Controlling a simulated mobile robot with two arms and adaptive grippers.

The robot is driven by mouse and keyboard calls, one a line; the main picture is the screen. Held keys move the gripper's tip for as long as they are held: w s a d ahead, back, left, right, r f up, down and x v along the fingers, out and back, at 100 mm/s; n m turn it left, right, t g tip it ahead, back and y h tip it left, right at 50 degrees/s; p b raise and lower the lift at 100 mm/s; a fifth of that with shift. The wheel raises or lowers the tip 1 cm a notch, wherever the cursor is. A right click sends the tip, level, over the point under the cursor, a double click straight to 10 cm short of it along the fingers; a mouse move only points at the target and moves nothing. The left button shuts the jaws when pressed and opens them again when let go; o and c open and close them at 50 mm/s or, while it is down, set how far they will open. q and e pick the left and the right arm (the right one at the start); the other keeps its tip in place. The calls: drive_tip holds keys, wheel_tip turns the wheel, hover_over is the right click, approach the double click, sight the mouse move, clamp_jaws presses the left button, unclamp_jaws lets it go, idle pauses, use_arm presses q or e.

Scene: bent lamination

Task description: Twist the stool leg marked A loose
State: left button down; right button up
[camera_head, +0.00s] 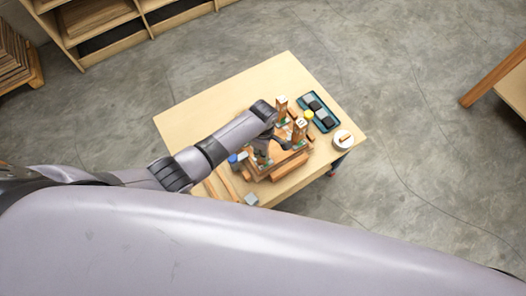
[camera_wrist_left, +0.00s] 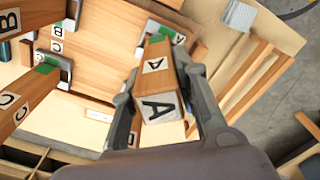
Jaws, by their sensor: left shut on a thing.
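The stool (camera_head: 290,163) lies upside down on the table, its wooden legs pointing up. The leg marked A (camera_wrist_left: 160,85) stands in the middle of the left wrist view, with A labels on its end and side and on the wood by its base. My left gripper (camera_wrist_left: 163,103) is shut on this leg, one dark finger on each side. In the head view my left gripper (camera_head: 265,150) is over the near left part of the stool, and the arm partly hides leg A. Legs marked C (camera_wrist_left: 15,108) and B (camera_wrist_left: 52,55) show at left. My right gripper is not in view.
A dark blue tray (camera_head: 307,99) with grey and black blocks lies at the table's right. A white round dish (camera_head: 343,142) sits near the right corner. Wooden strips (camera_wrist_left: 262,75) and a grey block (camera_wrist_left: 239,15) lie beside the stool. The table's far left (camera_head: 215,105) is clear.

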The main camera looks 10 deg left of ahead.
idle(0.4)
use_arm(q)
drive_tip(key=shift+n+p, duration=0.9)
drive_tip(key=shift+n, duration=0.9)
drive_tip(key=shift+n+p, duration=0.55)
drive_tip(key=shift+n, duration=1.25)
